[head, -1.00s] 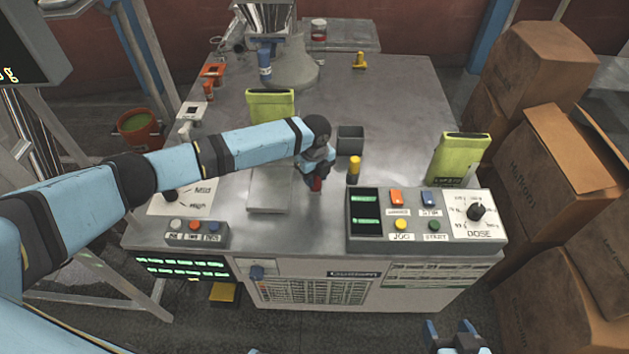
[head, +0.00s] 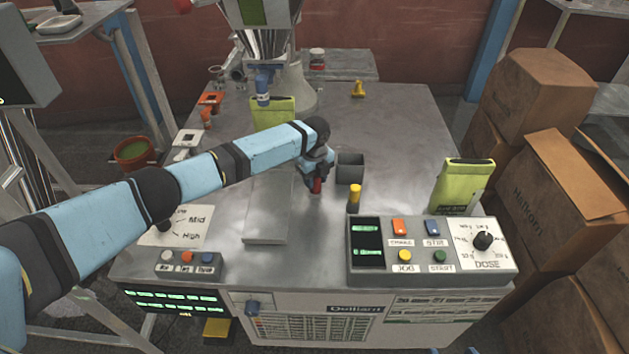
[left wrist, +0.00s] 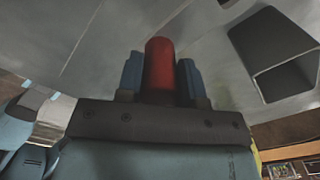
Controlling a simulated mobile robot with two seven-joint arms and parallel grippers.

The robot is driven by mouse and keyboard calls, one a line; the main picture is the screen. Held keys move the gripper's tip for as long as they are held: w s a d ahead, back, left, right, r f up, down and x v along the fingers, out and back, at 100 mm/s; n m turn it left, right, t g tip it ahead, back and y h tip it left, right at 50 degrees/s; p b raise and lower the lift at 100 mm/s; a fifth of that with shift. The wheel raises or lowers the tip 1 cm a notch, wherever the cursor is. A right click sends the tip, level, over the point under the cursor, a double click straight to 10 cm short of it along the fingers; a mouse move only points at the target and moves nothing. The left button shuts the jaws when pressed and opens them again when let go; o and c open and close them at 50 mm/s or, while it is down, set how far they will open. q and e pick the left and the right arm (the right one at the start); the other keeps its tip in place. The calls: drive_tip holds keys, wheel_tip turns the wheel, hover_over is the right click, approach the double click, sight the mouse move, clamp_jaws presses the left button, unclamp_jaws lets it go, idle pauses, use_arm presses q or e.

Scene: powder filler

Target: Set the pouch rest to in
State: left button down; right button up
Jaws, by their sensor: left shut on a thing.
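My left gripper (head: 317,180) is shut on a red knob (head: 316,187), with its arm reaching in from the left. The left wrist view shows the red knob (left wrist: 160,66) upright between the two blue fingers. A flat grey plate (head: 268,222) lies on the steel table, left of the knob; it may be the pouch rest. My arm covers its far part, and any link to the knob is hidden. Only the fingertips of my right gripper (head: 453,350) show at the bottom edge, apart and empty.
The control panel (head: 430,250) sits at the front right. Green pouches (head: 467,184) stand right and behind the arm.

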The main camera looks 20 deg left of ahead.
use_arm(q)
drive_tip(key=shift+w+a+r, duration=0.1)
drive_tip(key=shift+w+r, duration=0.1)
drive_tip(key=c, duration=1.2)
unclamp_jaws()
drive_tip(key=o, duration=0.4)
drive_tip(key=shift+w+f, duration=0.1)
drive_tip(key=shift+f, duration=0.05)
drive_tip(key=shift+o, duration=0.2)
use_arm(e)
drive_tip(key=shift+w, duration=0.15)
use_arm(q)
drive_tip(key=shift+r, duration=0.5)
wheel_tip(320, 180, up, 13)
drive_tip(key=p, duration=0.2)
drive_tip(key=shift+p, duration=0.35)
use_arm(e)
drive_tip(key=shift+d+r, duration=0.1)
drive_tip(key=shift+d, duration=0.15)
use_arm(q)
drive_tip(key=shift+f, duration=0.15)
use_arm(e)
drive_tip(key=shift+s, duration=0.2)
